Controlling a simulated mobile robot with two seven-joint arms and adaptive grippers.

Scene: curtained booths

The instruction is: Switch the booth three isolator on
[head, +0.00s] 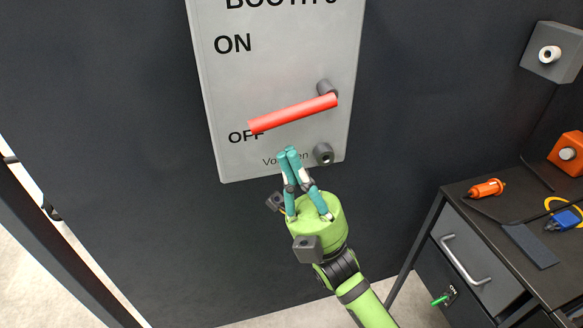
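The booth three isolator is a grey panel (225,85) on the dark wall, marked ON above and OFF below; its top heading is partly cut off. Its red lever (295,112) is hinged at the right end and slopes down left, its free end at the OFF mark. My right gripper (288,152) is just below the lever, in front of the panel's lower edge. Its teal fingers have their tips together, with nothing visible between them. I see a gap between the fingertips and the lever in the picture. My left gripper is out of view.
A dark bench (480,200) with a drawer stands at the right, holding an orange tool (487,188), a blue item (563,220) and an orange box (568,152). A grey wall box (553,52) hangs above. The wall left of the panel is clear.

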